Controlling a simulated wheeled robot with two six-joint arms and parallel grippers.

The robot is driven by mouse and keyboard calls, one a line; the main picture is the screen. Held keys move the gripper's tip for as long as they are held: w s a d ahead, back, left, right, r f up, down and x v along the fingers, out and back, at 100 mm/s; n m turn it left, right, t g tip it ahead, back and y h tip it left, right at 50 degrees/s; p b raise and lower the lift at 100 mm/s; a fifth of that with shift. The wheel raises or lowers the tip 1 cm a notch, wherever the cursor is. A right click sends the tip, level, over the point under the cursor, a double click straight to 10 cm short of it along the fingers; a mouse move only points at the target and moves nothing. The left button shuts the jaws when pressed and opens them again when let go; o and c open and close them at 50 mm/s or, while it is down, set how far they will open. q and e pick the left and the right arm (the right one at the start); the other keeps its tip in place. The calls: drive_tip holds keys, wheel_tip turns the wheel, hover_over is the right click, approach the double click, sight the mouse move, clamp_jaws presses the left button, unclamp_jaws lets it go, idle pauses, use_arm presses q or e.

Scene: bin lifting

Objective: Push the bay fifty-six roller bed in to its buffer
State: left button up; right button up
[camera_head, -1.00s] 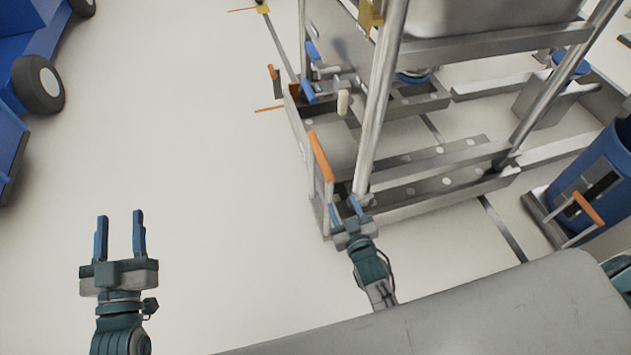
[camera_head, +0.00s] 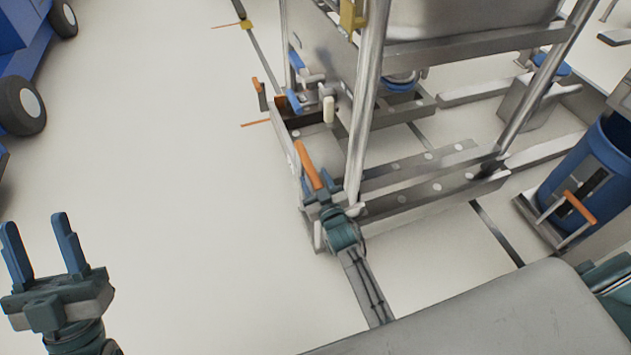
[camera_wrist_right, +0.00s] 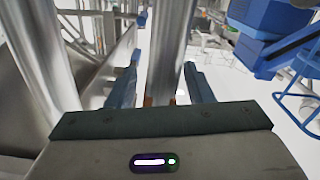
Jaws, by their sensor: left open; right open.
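A steel frame (camera_head: 430,197) with low rails and tall upright posts stands right of centre in the head view; I take it for the roller bed, but no bay number is legible. An orange handle bar (camera_head: 308,166) stands at its near left corner. My right gripper (camera_head: 318,188) is open at that handle; contact cannot be told. In the right wrist view a silver post (camera_wrist_right: 170,45) shows between the open blue fingers (camera_wrist_right: 163,80), with a bit of orange low behind them. My left gripper (camera_head: 40,245) is open and empty over bare floor at the lower left.
A blue bin (camera_head: 585,170) and another orange handle (camera_head: 581,208) stand at the right. A blue wheeled vehicle (camera_head: 20,50) is at the upper left. A grey surface (camera_head: 500,315) fills the lower right. The floor (camera_head: 170,150) left of the frame is clear.

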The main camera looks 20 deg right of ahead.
clamp_jaws()
drive_tip(key=shift+w+d, duration=0.1)
